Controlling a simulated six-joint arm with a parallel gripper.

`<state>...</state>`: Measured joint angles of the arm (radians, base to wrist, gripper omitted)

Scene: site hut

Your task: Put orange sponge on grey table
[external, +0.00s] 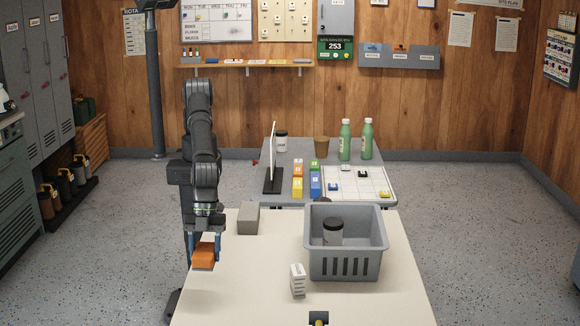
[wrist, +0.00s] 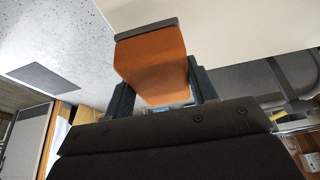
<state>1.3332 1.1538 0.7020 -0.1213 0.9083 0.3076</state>
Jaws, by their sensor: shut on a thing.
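The orange sponge (external: 203,255) is held between the fingers of my gripper (external: 204,247), at the left edge of the near cream table (external: 240,290). In the wrist view the sponge (wrist: 152,62) fills the space between the dark fingers (wrist: 158,92), with a grey layer on its far side. My gripper is shut on it. I cannot tell exactly how high the sponge is above the cream table. The grey table (external: 232,157) stands behind the cream table, with several things on it.
On the cream table are a grey basket (external: 345,265) holding a dark jar (external: 333,232), a grey block (external: 248,218) and a white box (external: 298,281). The grey table carries green bottles (external: 345,140), a brown cup (external: 321,146), an upright panel (external: 273,158), coloured boxes and a white grid board (external: 358,182).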

